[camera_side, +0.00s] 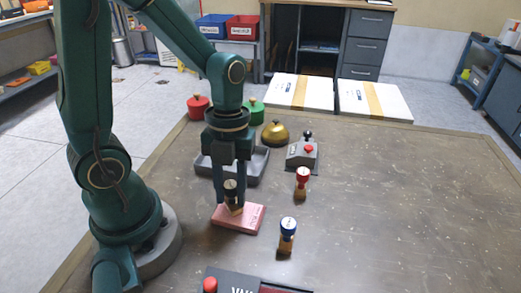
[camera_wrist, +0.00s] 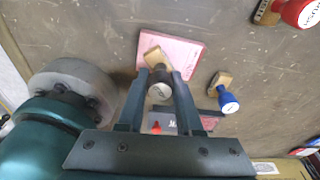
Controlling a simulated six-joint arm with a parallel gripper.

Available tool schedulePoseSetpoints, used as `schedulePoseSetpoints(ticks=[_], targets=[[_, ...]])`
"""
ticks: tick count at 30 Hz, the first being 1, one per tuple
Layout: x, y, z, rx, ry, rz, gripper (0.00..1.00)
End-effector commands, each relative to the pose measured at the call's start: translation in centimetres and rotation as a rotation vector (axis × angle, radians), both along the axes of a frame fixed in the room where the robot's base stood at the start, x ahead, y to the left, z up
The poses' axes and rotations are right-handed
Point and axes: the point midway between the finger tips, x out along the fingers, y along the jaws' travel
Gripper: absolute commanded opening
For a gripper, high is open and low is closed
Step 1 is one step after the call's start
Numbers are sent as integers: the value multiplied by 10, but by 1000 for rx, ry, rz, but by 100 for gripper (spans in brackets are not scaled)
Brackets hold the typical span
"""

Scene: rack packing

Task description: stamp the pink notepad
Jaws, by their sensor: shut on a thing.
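The pink notepad (camera_side: 250,219) lies flat on the table in front of my arm. It also shows in the wrist view (camera_wrist: 186,53), with faint lettering along one side. My gripper (camera_side: 231,203) is shut on a stamp with a black knob (camera_side: 231,186) and a wooden base. In the wrist view the black-knobbed stamp (camera_wrist: 160,91) sits between the fingers of my gripper (camera_wrist: 160,76), its base over the pad's near left part. The base looks very close to the pad; I cannot tell whether it touches.
A blue-knobbed stamp (camera_side: 288,232) and a red-knobbed stamp (camera_side: 302,180) stand right of the pad. Behind are a grey tray (camera_side: 262,170), a brass bell (camera_side: 275,134) and a grey box with a red button (camera_side: 302,154). A dark box (camera_side: 245,283) lies in front. The table's right side is clear.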

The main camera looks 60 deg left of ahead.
Motion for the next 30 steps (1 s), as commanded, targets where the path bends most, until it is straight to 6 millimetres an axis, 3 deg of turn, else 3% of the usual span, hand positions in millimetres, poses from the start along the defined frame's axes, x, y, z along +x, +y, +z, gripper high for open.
schedulePoseSetpoints(ticks=[30], targets=[[0, 0, -8, -1, 0, 0, 0]])
